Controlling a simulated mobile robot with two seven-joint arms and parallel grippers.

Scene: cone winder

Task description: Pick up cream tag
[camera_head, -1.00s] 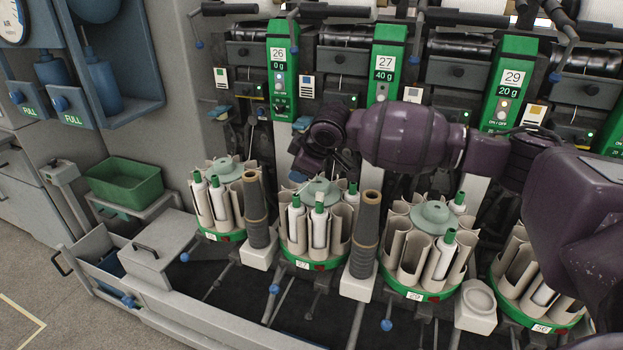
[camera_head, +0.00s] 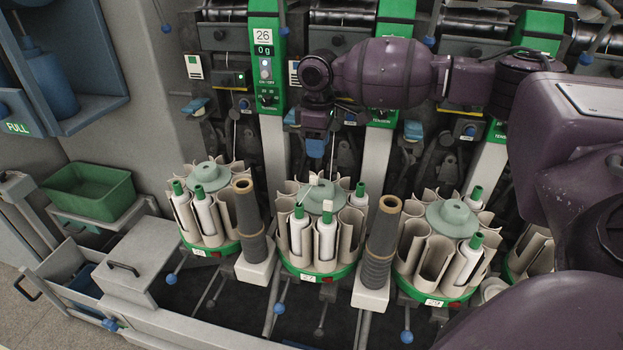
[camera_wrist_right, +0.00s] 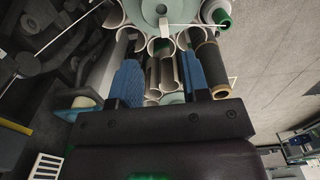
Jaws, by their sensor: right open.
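A small cream piece that looks like the cream tag (camera_head: 327,206) shows at the front of the middle carousel (camera_head: 346,271), by a green-tipped white bobbin. A similar small cream piece (camera_wrist_right: 165,28) shows at the rim of the pale green disc in the right wrist view, with a thin thread close to it. My right gripper (camera_head: 316,150) points down above and behind this carousel. In the wrist view its two blue fingers (camera_wrist_right: 158,68) are apart with nothing held between them. The tag lies beyond the fingertips, apart from them. My left gripper is not in view.
Carousels with cream pockets and green-tipped bobbins stand left (camera_head: 210,245) and right (camera_head: 440,296). Tall dark cones (camera_head: 250,222) and (camera_head: 378,245) stand between them. Machine panels (camera_head: 266,60) rise behind. A green bin (camera_head: 90,192) sits at the left.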

